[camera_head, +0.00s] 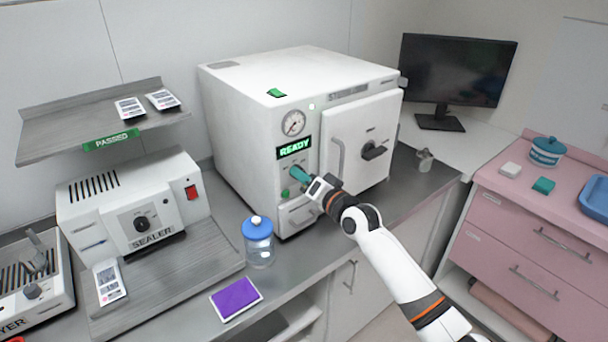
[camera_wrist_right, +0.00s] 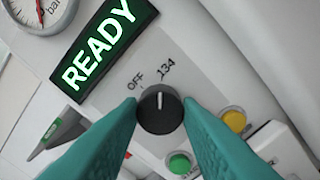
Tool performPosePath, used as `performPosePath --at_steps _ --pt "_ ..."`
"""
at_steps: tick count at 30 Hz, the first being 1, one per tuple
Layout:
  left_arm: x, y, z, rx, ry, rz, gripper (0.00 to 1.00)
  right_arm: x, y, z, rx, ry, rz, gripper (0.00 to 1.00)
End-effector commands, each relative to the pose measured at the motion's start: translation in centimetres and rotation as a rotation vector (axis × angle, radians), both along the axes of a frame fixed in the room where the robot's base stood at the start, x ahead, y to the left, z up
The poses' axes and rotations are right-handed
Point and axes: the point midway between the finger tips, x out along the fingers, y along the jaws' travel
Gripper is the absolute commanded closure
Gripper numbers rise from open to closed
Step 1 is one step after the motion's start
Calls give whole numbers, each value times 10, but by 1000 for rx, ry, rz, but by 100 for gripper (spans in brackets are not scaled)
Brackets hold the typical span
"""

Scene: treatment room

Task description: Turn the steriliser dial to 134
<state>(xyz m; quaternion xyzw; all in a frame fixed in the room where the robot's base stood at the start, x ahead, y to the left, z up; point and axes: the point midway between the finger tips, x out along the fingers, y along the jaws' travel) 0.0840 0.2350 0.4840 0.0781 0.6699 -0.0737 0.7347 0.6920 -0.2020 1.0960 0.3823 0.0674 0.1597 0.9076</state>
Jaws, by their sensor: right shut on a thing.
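The steriliser (camera_head: 300,95) is a white box on the counter, with a lit green READY sign (camera_head: 294,148). Its dial (camera_wrist_right: 160,112) is a round black knob below the sign in the wrist view. The white pointer line points up in that picture, between the OFF label (camera_wrist_right: 136,82) and the 134 label (camera_wrist_right: 167,69), nearer to 134. My right gripper (camera_head: 298,174) reaches the front panel, and its teal fingers are shut on the dial from both sides. In the head view the gripper hides the dial. My left gripper is not in view.
Green (camera_wrist_right: 179,163) and yellow (camera_wrist_right: 233,119) buttons sit close to the dial. A pressure gauge (camera_head: 293,122) is above the sign. The steriliser door (camera_head: 350,160) is to the right. A blue-lidded jar (camera_head: 258,242) and a purple pad (camera_head: 236,298) stand in front on the counter.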

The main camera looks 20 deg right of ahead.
Motion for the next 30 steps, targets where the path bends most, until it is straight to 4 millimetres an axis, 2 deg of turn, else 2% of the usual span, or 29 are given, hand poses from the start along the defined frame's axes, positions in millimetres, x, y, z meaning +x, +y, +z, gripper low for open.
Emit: performPosePath --at_steps 9,22,23,24,27,30 --pt "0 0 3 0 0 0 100 0 0 0 80 28 -1 91" --pt "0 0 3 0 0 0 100 0 0 0 87 32 0 91" --pt "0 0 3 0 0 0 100 0 0 0 87 32 0 65" --pt "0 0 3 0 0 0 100 0 0 0 87 32 0 59" --pt "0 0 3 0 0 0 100 0 0 0 86 31 0 47" --pt "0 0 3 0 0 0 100 0 0 0 86 31 0 47"
